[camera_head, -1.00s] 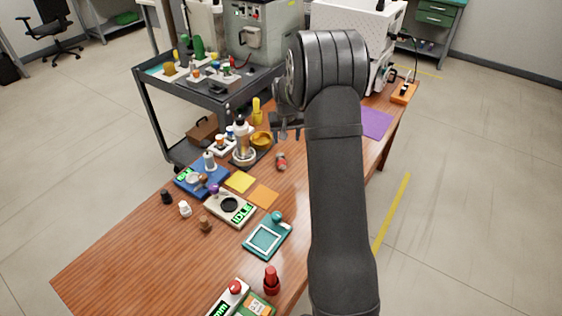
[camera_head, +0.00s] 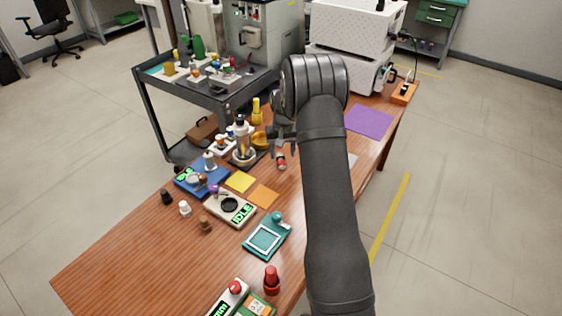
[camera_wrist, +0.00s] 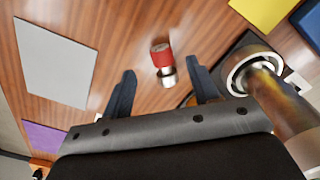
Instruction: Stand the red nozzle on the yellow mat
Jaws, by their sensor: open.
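The red nozzle (camera_head: 281,162), red with a metallic end, appears to lie on its side on the wooden table. In the wrist view the red nozzle (camera_wrist: 161,55) shows between and just beyond the fingertips, with its metal end toward me. My gripper (camera_head: 281,151) is open above it; its two dark fingers (camera_wrist: 162,82) are spread and empty. I cannot tell the exact height above the nozzle. The yellow mat (camera_head: 240,181) is a flat, bare square left of and nearer than the nozzle; its edge shows top right in the wrist view (camera_wrist: 262,12).
A round-based metal and amber apparatus (camera_wrist: 255,70) stands close to the right finger. An orange mat (camera_head: 263,196), purple mat (camera_head: 371,121) and grey mat (camera_wrist: 65,65) lie bare. A white device (camera_head: 231,208) and a red-topped piece (camera_head: 271,280) stand nearer.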

